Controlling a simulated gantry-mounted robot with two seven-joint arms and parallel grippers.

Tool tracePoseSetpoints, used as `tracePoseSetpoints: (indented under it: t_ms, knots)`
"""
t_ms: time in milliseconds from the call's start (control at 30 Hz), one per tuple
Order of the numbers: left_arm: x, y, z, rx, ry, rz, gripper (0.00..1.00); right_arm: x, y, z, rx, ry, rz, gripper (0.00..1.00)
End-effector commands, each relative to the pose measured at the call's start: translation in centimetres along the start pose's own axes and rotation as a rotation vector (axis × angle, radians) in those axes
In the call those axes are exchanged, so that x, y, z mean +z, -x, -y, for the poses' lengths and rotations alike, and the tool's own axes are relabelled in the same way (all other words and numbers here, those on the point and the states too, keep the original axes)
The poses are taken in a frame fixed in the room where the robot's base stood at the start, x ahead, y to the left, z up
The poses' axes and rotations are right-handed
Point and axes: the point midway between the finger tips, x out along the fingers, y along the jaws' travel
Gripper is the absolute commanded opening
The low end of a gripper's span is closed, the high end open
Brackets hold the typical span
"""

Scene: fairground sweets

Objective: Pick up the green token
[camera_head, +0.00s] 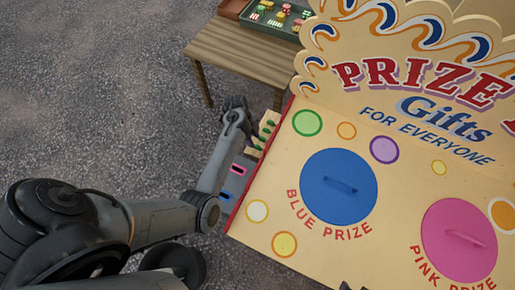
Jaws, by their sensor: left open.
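Several small green tokens (265,131) stand in a pale wooden rack (271,117) at the left edge of the prize board. They are small in the picture, and part of the rack is hidden behind my left arm. My left gripper (246,128) is at the end of the arm from the lower left. It is open, just left of the rack, with its fingers small and dark. I cannot tell whether it touches a token. I cannot make out my right gripper.
The cream prize board (268,188) fills the right, with a blue disc (338,187) and a pink disc (459,241). A grey box (229,194) with pink and blue slots lies below the rack. A wooden table (236,53) bears a tray of sweets (262,22).

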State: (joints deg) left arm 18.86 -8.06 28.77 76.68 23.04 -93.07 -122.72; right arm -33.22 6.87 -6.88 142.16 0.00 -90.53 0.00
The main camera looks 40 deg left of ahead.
Motion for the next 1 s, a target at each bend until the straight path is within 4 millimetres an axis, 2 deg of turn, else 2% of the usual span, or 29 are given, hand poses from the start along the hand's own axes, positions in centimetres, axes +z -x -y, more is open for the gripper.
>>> tracePoseSetpoints:
  t_ms: [267,400,733,767,1000]
  knots:
    - [-0.1,-3.5,0.4,0.0,-0.001,0.0,0.4,0.8,-2.4,0.1,0.0,0.0,0.0,0.43]
    - [-0.1,-4.8,0.3,0.001,0.0,-0.001,0.4,1.0,-3.1,0.1,0.0,0.0,0.002,0.43]
    - [-0.1,-5.1,0.3,0.0,0.0,0.001,0.4,1.0,-3.1,0.1,0.0,0.0,0.002,0.43]
    - [-0.1,-5.1,0.3,0.0,0.0,0.001,0.39,1.0,-3.1,0.1,0.0,0.0,0.002,0.43]
    - [-0.1,-5.1,0.3,0.0,0.0,0.001,0.02,1.0,-3.1,0.1,0.0,0.0,0.001,0.43]
